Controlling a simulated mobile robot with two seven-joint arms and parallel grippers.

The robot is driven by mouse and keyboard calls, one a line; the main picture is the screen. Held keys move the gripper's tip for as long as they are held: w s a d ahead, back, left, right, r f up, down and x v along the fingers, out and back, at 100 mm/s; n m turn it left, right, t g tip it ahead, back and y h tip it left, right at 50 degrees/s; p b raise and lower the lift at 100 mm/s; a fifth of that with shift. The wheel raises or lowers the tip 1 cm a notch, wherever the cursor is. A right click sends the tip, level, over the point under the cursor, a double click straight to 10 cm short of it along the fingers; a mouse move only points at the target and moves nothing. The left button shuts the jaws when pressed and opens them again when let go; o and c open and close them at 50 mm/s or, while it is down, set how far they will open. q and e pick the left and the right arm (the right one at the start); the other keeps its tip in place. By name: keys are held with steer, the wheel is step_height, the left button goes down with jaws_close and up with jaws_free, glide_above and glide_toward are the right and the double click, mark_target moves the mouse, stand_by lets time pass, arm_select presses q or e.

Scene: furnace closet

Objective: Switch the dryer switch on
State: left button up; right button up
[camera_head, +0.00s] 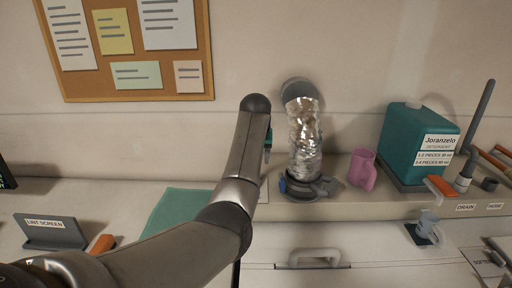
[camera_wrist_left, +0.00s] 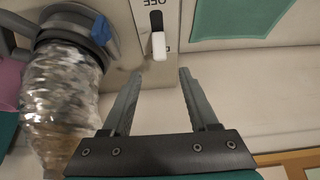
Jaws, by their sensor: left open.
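The dryer switch (camera_wrist_left: 158,45) is a small white lever in a dark slot on a pale plate, at the top middle of the left wrist view. Upside-down "OFF" lettering sits on the plate just above the slot in that picture. My left gripper (camera_wrist_left: 160,73) is open and empty. Its two fingers point at the plate, with the lever in line with the gap and just beyond the tips; I see no contact. In the head view my left arm (camera_head: 232,200) hides the switch and most of the gripper.
A foil duct (camera_head: 304,140) stands close to the right of my arm, with a pink object (camera_head: 362,169) and a teal detergent container (camera_head: 408,145) beyond. A teal cloth (camera_head: 178,214) and a lint screen (camera_head: 52,233) lie left. A corkboard (camera_head: 130,50) hangs behind.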

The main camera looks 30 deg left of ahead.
arm_select(q)
steer(key=shift+v, duration=2.5)
